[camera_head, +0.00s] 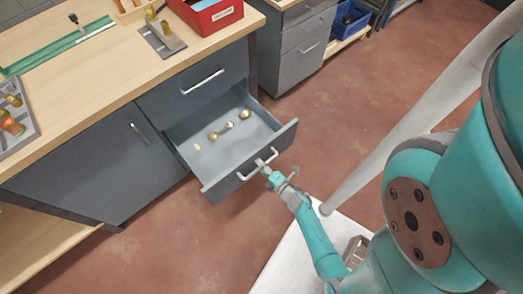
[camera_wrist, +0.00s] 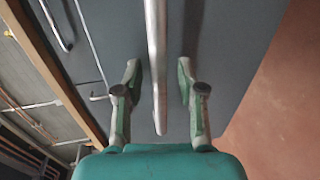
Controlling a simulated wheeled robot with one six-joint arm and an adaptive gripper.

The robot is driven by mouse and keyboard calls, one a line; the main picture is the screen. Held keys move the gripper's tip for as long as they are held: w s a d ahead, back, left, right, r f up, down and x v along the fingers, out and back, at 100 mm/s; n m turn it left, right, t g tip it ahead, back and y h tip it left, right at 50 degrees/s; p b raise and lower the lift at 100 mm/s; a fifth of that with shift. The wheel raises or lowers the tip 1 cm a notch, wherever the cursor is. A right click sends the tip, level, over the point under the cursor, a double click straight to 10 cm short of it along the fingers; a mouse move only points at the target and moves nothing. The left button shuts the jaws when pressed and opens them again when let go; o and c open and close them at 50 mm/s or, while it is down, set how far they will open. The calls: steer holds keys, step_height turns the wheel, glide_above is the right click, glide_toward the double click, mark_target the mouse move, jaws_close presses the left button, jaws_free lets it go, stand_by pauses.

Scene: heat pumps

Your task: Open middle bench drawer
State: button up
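The bench drawer (camera_head: 226,184) below the top drawer is pulled well out, with several small brass fittings lying inside. Its bar handle (camera_head: 258,162) is on the grey front. My gripper (camera_head: 266,168) is at this handle in the head view. In the wrist view, the handle (camera_wrist: 157,45) runs between the two fingers of my gripper (camera_wrist: 158,72). A gap shows on each side of the bar, so the fingers are open around it without visible contact. The top drawer (camera_head: 190,92) above is shut.
The wooden bench top (camera_head: 90,75) carries a red bin (camera_head: 208,14) and a fixture plate (camera_head: 162,40). A shut cupboard door (camera_head: 105,160) is left of the drawers. Another grey cabinet (camera_head: 295,60) stands behind at right. Reddish floor (camera_head: 335,115) is free right of the open drawer.

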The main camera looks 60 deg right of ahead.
steer(key=v, duration=0.7)
steer(key=shift+s, duration=0.25)
steer(key=shift+a, duration=0.15)
stand_by(0.5)
